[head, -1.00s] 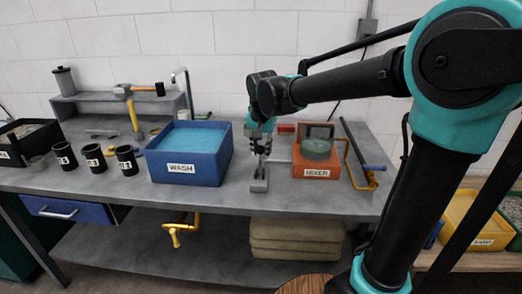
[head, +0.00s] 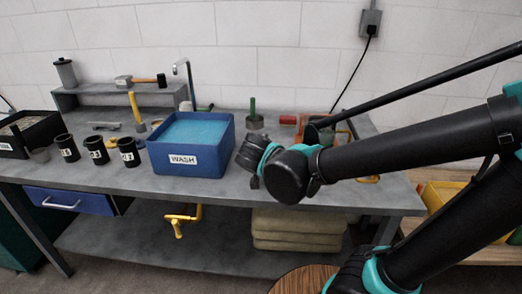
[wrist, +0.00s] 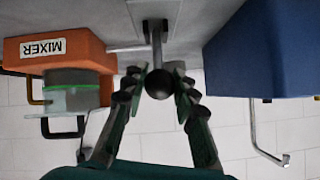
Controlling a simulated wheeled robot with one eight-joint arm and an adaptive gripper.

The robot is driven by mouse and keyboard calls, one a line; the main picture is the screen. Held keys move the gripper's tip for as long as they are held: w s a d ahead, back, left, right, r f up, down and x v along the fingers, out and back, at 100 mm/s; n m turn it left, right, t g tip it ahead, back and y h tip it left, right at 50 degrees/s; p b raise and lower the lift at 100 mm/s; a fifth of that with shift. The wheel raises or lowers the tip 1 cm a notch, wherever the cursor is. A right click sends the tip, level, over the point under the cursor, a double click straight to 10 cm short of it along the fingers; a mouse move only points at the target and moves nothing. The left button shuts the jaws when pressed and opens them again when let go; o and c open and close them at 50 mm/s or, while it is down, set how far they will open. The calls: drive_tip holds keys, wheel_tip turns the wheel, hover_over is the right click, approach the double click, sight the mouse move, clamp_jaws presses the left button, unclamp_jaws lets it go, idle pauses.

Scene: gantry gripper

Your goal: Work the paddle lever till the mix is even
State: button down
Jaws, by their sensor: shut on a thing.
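The paddle lever shows in the wrist view as a grey rod with a dark ball knob (wrist: 159,85), rising from a pale base plate (wrist: 154,12). My gripper (wrist: 158,78) is shut on the lever, with a finger on each side at the knob. In the wrist view the orange mixer (wrist: 85,42) stands to the left, its label upside down, with a grey-green drum (wrist: 78,90) on it. In the head view my arm hides the lever and most of the mixer (head: 303,119). The state of the mix cannot be seen.
The blue WASH tub (head: 193,160) stands close to the left of my wrist in the head view; it also shows at right in the wrist view (wrist: 262,50). A green-handled tool (head: 253,115) stands behind. Several black cups (head: 97,150) line the bench farther left.

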drive_tip(key=shift+s+f, duration=0.35)
drive_tip(key=shift+s, duration=0.2)
drive_tip(key=c, duration=1.2)
unclamp_jaws()
drive_tip(key=v, duration=1.2)
drive_tip(key=shift+s, duration=0.1)
